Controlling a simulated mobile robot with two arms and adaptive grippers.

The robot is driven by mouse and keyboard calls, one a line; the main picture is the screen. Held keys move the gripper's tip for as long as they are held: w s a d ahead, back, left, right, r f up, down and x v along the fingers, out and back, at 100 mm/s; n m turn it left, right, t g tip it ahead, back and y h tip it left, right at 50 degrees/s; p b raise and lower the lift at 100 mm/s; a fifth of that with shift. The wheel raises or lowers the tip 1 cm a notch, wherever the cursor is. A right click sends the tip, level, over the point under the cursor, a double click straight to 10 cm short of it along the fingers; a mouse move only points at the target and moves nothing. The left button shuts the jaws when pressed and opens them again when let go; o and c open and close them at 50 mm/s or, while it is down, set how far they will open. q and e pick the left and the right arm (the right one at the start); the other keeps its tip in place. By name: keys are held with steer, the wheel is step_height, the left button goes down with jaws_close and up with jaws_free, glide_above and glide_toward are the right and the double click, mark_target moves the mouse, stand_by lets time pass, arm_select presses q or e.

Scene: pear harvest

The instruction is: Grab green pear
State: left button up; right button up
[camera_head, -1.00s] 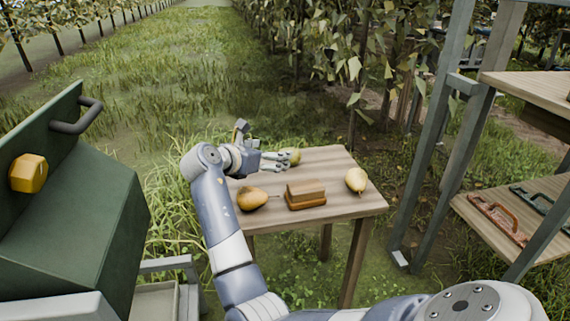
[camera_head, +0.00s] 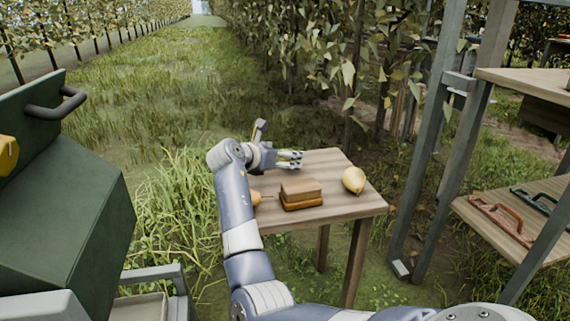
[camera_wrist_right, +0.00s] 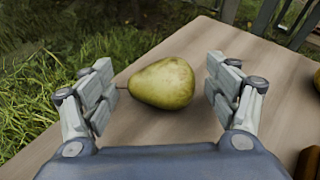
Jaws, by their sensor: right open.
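The green pear (camera_wrist_right: 163,83) lies on its side on the wooden table (camera_head: 345,205), its stem pointing left in the right wrist view. My right gripper (camera_wrist_right: 161,78) is open, one finger on each side of the pear, with a visible gap at each side. In the head view the right gripper (camera_head: 290,159) is over the far left part of the table, and its fingers largely hide the green pear. My left gripper is not in view.
A yellow pear (camera_head: 353,181) lies at the table's right. A brown block (camera_head: 300,196) sits mid-table. An orange-brown pear (camera_head: 256,198) is partly behind my arm. A metal-framed shelf (camera_head: 428,150) stands right; a dark green box (camera_head: 70,200) stands left.

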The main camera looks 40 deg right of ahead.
steer(key=c, duration=1.2)
steer(key=shift+r, duration=0.1)
